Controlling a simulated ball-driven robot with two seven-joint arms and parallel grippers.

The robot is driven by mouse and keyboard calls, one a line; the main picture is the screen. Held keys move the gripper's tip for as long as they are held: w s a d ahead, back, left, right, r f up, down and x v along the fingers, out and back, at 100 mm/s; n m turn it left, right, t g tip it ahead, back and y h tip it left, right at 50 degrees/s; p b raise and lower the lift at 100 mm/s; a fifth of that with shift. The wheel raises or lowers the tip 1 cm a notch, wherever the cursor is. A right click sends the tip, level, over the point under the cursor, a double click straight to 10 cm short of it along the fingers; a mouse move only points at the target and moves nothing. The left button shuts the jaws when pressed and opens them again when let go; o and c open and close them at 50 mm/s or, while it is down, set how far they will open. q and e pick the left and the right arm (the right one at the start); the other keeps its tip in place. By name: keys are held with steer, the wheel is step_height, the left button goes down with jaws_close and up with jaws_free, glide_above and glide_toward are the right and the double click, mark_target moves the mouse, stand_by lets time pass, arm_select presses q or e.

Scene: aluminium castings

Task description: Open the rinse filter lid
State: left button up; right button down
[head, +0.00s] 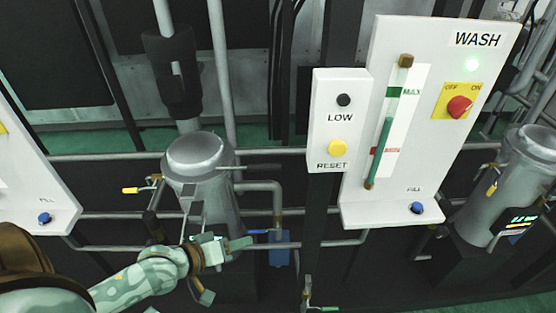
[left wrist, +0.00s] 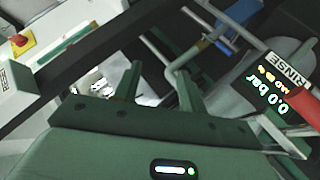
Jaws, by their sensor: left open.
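The grey metal filter canister (head: 205,190) stands left of the middle in the head view, with its round domed lid (head: 197,152) down on top. My left gripper (head: 228,258) is in front of the canister's lower part, below the lid, and covers some of it. In the left wrist view its two fingers (left wrist: 160,72) are apart, with nothing between them. A display marked RINSE (left wrist: 272,88) reads 0.0 bar at the right of that view, by a red part (left wrist: 305,90) cut off by the edge. My right gripper is not seen.
A yellow-handled valve (head: 132,190) is left of the canister and a blue handle (head: 256,231) right of it. The WASH panel (head: 437,135) and the LOW/RESET box (head: 322,110) stand to the right. Another canister (head: 485,205) is at far right. Pipes run between them.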

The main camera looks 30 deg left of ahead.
arm_select(q)
steer(key=w+a+r+n+t, duration=0.2)
steer(key=w+a+r+n, duration=0.15)
steer(key=r+n, duration=0.2)
steer(key=n+t+b, duration=0.2)
steer(key=n+b, duration=0.1)
steer(key=n, duration=0.2)
glide_toward(262, 169)
steer(key=x, duration=1.1)
steer(key=shift+w, duration=0.15)
